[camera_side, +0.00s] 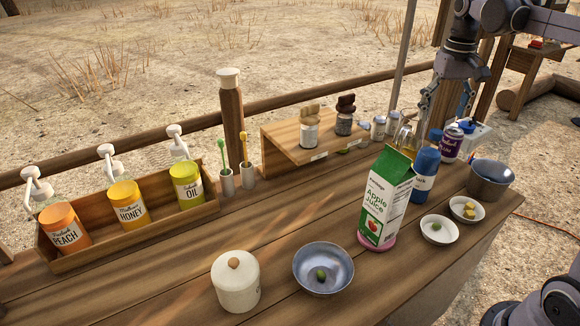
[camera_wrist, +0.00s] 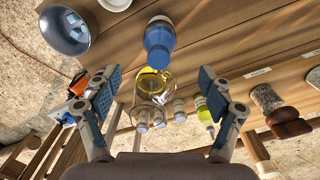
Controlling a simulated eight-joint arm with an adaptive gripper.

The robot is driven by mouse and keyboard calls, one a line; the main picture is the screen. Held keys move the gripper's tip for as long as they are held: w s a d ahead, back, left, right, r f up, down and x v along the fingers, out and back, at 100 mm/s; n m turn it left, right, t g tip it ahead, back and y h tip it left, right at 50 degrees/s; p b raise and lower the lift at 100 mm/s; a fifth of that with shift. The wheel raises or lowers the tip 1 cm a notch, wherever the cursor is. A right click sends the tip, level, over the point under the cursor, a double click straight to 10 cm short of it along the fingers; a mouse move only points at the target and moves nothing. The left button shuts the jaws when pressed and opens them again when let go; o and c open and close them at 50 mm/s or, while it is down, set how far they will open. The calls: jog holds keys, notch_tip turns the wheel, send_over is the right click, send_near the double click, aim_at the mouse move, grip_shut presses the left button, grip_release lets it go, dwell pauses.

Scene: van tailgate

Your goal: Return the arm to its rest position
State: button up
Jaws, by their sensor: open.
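My gripper (camera_side: 446,108) is at the upper right of the side view, above the far right part of the wooden counter (camera_side: 300,228). In the wrist view my gripper (camera_wrist: 158,88) shows its two blue-padded fingers spread wide apart. It is open, with nothing held between the pads. Beyond the fingers, in the gap, are a glass bottle of yellow oil (camera_wrist: 152,84) and a blue-capped bottle (camera_wrist: 159,40). I cannot tell the exact clearance to them.
A green apple juice carton (camera_side: 384,200), a blue bottle (camera_side: 425,170), a purple-labelled jar (camera_side: 451,144) and a metal bowl (camera_side: 490,180) crowd the counter's right side. A shelf (camera_side: 285,139) holds two grinders. A thin pole (camera_side: 404,55) rises behind. The air above the counter's middle is clear.

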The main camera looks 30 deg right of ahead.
aim_at(437, 132)
dwell(0.4)
jog(key=shift+d+f, duration=0.1)
jog(key=shift+f, duration=5.85)
jog(key=shift+r, duration=0.15)
jog(key=shift+f, duration=0.35)
notch_tip(437, 132, up, 5)
jog(key=shift+f, duration=0.15)
jog(key=s+d+r, duration=0.7)
jog(key=s, duration=0.3)
notch_tip(437, 132, up, 17)
jog(key=shift+a, duration=0.3)
jog(key=shift+w, duration=0.1)
